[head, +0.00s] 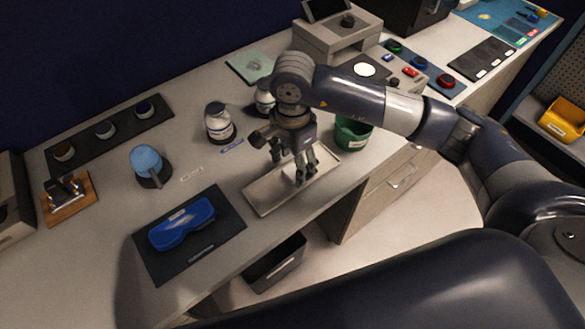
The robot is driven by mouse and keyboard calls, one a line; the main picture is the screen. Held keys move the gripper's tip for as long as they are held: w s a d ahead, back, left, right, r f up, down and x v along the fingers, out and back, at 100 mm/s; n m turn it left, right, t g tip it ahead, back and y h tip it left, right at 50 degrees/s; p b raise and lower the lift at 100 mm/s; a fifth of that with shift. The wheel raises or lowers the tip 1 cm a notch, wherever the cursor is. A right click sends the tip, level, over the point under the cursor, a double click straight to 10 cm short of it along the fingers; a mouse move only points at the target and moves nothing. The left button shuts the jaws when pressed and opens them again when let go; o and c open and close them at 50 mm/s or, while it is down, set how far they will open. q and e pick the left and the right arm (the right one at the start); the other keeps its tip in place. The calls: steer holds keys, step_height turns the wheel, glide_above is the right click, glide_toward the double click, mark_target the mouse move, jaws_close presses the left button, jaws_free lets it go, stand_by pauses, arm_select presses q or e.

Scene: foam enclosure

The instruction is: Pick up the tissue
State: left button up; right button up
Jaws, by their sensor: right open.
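My right gripper (303,172) points down, open, over a shallow pale tray (268,199) near the front edge of the counter. A small whitish patch (289,170) shows in the tray beside and behind the fingers. It may be the tissue, but the fingers partly cover it and I cannot tell its shape. I cannot tell whether the fingertips touch it. My left gripper is not in view.
A green cup (352,134) stands just right of the gripper, and white jars (219,122) stand behind it. A blue glasses case (181,223) lies on a dark mat left of the tray. A blue-topped item (146,160) stands farther left.

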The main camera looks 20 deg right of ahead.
steer(key=shift+f, duration=1.1)
steer(key=c, duration=0.8)
steer(key=shift+o, duration=0.2)
steer(key=shift+r, duration=0.15)
steer(key=shift+w+r+b, duration=0.1)
steer(key=shift+r+b, duration=0.2)
steer(key=shift+r, duration=0.15)
step_height(320, 180, up, 2)
steer(key=shift+r+b, duration=0.1)
steer(key=shift+b, duration=0.55)
steer(key=s+a+r+b, duration=0.1)
steer(key=s+a+b, duration=0.1)
steer(key=s, duration=0.5)
steer(key=s+a+b, duration=0.2)
steer(key=s, duration=0.6)
steer(key=shift+s+a+r, duration=0.25)
steer(key=shift+s+r, duration=0.05)
steer(key=shift+r, duration=0.05)
